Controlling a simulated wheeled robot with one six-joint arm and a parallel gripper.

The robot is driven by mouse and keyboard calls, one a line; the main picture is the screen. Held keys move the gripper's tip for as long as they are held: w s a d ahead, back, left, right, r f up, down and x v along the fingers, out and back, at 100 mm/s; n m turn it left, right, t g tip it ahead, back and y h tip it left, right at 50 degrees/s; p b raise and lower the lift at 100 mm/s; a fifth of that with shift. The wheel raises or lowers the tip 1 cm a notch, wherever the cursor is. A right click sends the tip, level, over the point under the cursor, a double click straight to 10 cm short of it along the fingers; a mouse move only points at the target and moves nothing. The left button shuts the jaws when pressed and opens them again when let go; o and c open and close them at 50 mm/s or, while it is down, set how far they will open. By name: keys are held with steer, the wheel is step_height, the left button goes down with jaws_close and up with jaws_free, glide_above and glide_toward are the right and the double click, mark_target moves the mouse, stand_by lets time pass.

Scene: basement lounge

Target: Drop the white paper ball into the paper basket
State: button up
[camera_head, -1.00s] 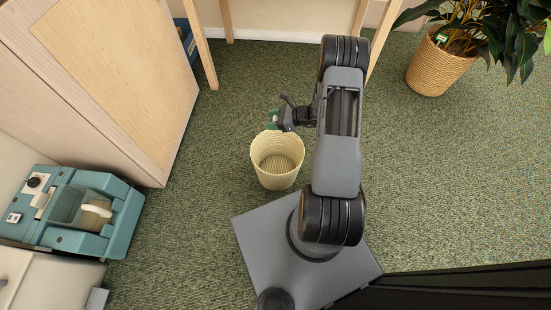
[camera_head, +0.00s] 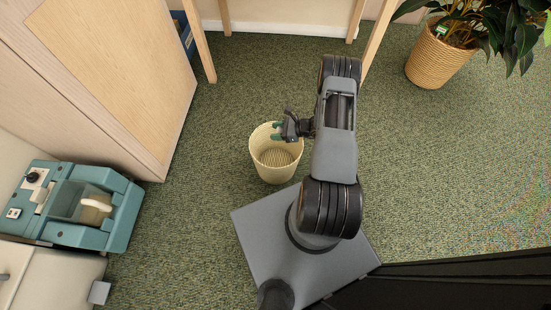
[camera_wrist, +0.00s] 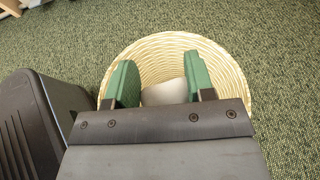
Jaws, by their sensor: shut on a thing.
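The paper basket (camera_head: 274,175) is a cream woven bin standing upright on the carpet, in the middle of the head view. It also fills the centre of the wrist view (camera_wrist: 178,42). My gripper (camera_head: 275,131) is over the basket's far part in the head view, with its green fingers pointing into the opening. In the wrist view, the white paper ball (camera_wrist: 165,92) shows between the two green fingers, partly hidden behind the gripper body. My gripper (camera_wrist: 160,75) is shut on it. The ball cannot be made out in the head view.
A wooden cabinet (camera_head: 120,70) and a teal machine (camera_head: 85,210) stand at the left. Wooden table legs (camera_head: 200,45) rise at the back. A potted plant (camera_head: 438,60) stands at the back right. The green carpet around the basket is clear.

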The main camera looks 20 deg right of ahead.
steer(key=shift+f, duration=0.6)
steer(key=o, duration=1)
steer(key=shift+p+v, duration=1.25)
steer(key=shift+v, duration=5.75)
steer(key=shift+a, duration=0.1)
